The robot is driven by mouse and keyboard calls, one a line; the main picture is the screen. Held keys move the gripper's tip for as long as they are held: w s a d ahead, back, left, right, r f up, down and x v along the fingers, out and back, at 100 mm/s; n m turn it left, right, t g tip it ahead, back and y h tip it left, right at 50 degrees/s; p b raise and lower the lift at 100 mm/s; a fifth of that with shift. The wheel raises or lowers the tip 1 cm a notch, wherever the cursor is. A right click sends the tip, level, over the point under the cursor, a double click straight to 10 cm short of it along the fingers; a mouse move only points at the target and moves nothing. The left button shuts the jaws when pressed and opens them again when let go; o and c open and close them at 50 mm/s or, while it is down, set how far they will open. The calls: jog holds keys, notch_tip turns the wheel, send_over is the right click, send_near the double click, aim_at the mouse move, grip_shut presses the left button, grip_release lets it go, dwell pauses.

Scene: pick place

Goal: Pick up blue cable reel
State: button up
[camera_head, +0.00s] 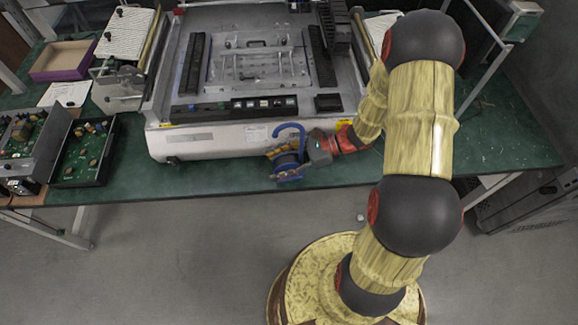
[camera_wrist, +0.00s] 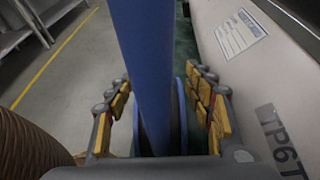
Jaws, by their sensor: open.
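The blue cable reel (camera_head: 288,166) stands at the front edge of the green workbench, close to the front of the large white machine. A curved blue part rises at its top. My gripper (camera_head: 275,152) is at the reel, reaching in from the right. In the wrist view, a blue upright part of the reel (camera_wrist: 143,70) runs between the two open fingers (camera_wrist: 165,105), with clear gaps on both sides. The lower part of the reel is partly hidden by the gripper. I cannot tell whether a finger touches it.
The white machine (camera_head: 205,140) stands just behind the reel. Open electronics boxes (camera_head: 85,150) and a purple-sided tray (camera_head: 62,62) are at the left of the workbench (camera_head: 225,178). Its front edge is close to the reel. The bench right of my arm is mostly clear.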

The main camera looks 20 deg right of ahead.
jog(key=shift+a, duration=0.15)
jog(key=shift+c, duration=1.1)
jog(key=c, duration=1.1)
grip_shut()
